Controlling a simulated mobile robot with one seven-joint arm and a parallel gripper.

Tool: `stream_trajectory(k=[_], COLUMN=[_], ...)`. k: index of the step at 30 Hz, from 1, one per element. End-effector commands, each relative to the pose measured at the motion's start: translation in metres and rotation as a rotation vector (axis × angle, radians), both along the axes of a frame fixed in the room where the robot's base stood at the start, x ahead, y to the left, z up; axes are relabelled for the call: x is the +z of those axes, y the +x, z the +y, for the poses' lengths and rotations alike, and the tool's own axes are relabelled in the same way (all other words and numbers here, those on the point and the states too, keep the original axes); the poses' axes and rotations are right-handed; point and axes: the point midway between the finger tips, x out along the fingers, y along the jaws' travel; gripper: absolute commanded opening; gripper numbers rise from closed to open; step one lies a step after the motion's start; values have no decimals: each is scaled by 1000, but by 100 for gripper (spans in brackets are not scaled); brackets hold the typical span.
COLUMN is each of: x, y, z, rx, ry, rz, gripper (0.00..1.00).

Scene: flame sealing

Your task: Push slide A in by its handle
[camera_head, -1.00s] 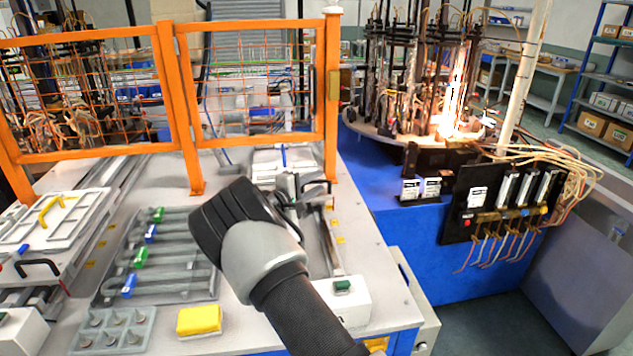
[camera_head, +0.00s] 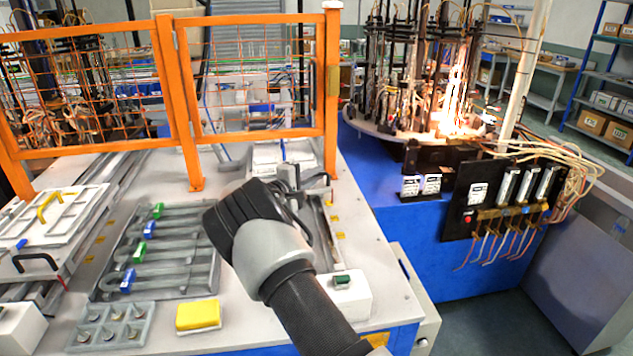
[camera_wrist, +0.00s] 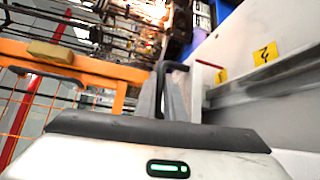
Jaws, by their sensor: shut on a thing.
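Slide A appears to be the pale tray (camera_head: 268,158) near the fence at the back of the right-hand rail; I see no letter on it. Its black handle (camera_wrist: 165,68) stands up in the wrist view, at the grey fingers of my gripper (camera_wrist: 172,98). My gripper (camera_head: 290,180) is shut on this handle, above the rail. In the head view my dark wrist covers much of the grip and part of the slide.
An orange mesh fence (camera_head: 186,110) stands behind, its post close to the tray. A green-button box (camera_head: 342,293), a yellow block (camera_head: 198,316) and a grey rack (camera_head: 160,250) are on the table. A lit flame machine (camera_head: 450,100) stands at right.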

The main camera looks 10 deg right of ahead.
Motion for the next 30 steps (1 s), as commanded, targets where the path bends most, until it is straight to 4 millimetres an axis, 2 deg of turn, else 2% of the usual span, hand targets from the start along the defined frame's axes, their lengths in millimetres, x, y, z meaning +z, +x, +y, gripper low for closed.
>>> stream_trajectory(k=[1, 3, 12, 18, 29, 30], x=[-7, -7, -5, -1, 1, 1], y=[11, 24, 63, 74, 76, 76], z=[0, 0, 2, 2, 1, 1], rx=[3, 3, 3, 6, 7, 7], ry=[3, 2, -1, 0, 1, 1], rz=[-10, -10, -8, -3, -1, -1], gripper=[0, 0, 0, 0, 0, 11])
